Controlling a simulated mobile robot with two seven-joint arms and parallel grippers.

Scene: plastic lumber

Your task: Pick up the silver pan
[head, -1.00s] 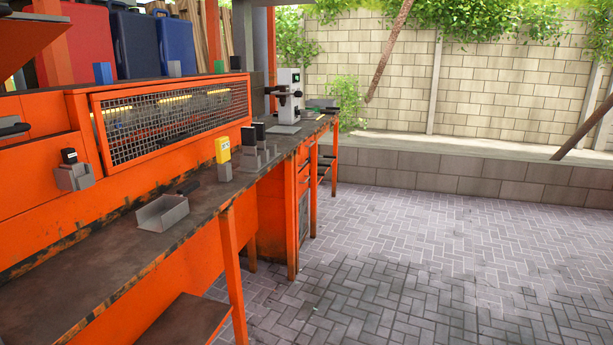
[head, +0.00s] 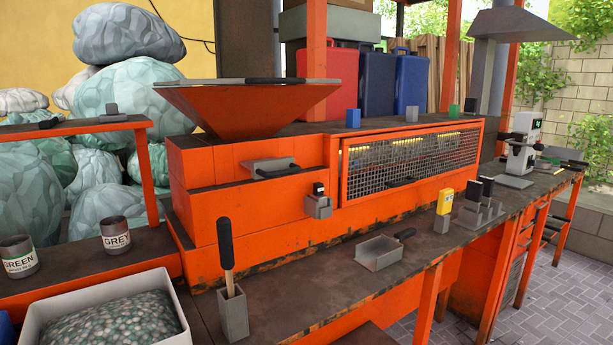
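A silver-grey square pan (head: 379,256) with low walls and a black handle lies on the dark workbench top (head: 300,285), near its front edge, right of the middle in the head view. Its handle points to the back right. Neither of my grippers shows in this view.
A grey holder (head: 233,314) with a black-handled tool stands left of the pan. A yellow-fronted block (head: 445,198) and grey stands are to its right. A white bin (head: 105,325) of pellets is at the front left. An orange hopper (head: 245,105) rises behind.

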